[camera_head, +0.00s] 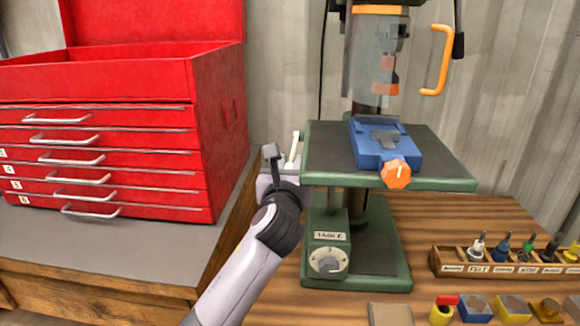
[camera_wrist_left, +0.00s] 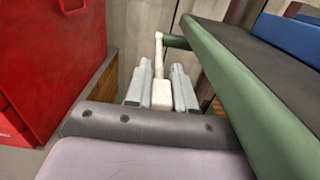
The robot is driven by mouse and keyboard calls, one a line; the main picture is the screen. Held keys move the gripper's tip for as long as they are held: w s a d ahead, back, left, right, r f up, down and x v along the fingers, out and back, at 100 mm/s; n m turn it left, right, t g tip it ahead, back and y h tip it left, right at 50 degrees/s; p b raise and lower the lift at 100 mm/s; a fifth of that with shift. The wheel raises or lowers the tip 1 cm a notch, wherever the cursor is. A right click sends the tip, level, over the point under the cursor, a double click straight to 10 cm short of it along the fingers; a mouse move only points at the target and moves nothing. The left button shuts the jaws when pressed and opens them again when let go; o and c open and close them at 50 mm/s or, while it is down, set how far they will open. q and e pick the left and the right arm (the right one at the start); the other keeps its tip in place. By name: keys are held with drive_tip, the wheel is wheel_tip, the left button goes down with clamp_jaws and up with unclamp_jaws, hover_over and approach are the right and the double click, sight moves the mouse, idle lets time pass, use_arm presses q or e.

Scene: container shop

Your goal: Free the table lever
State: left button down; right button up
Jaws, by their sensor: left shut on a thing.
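The table lever (camera_head: 294,150) is a slim off-white handle at the left side of the green drill-press table (camera_head: 322,181). In the left wrist view the lever (camera_wrist_left: 158,55) rises between my fingers, and its top meets a green rod from the table's side. My left gripper (camera_head: 285,165) is at the table's left edge; in the left wrist view its two grey fingers (camera_wrist_left: 160,90) are closed on either side of the lever's pale lower part. The wrist partly hides the lever in the head view. My right gripper is not in view.
A red tool chest (camera_head: 95,85) stands close on the left. A blue vise (camera_head: 368,152) with an orange knob sits on the table. A TABLE dial box (camera_head: 328,240) is below. A wooden bit rack (camera_head: 500,268) and several small blocks lie at the lower right.

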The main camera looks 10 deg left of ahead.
use_arm(q)
drive_tip(key=shift+a+r, duration=0.1)
drive_tip(key=c, duration=1)
unclamp_jaws()
drive_tip(key=shift+c, duration=0.2)
drive_tip(key=shift+s, duration=0.1)
drive_tip(key=shift+s, duration=3.5)
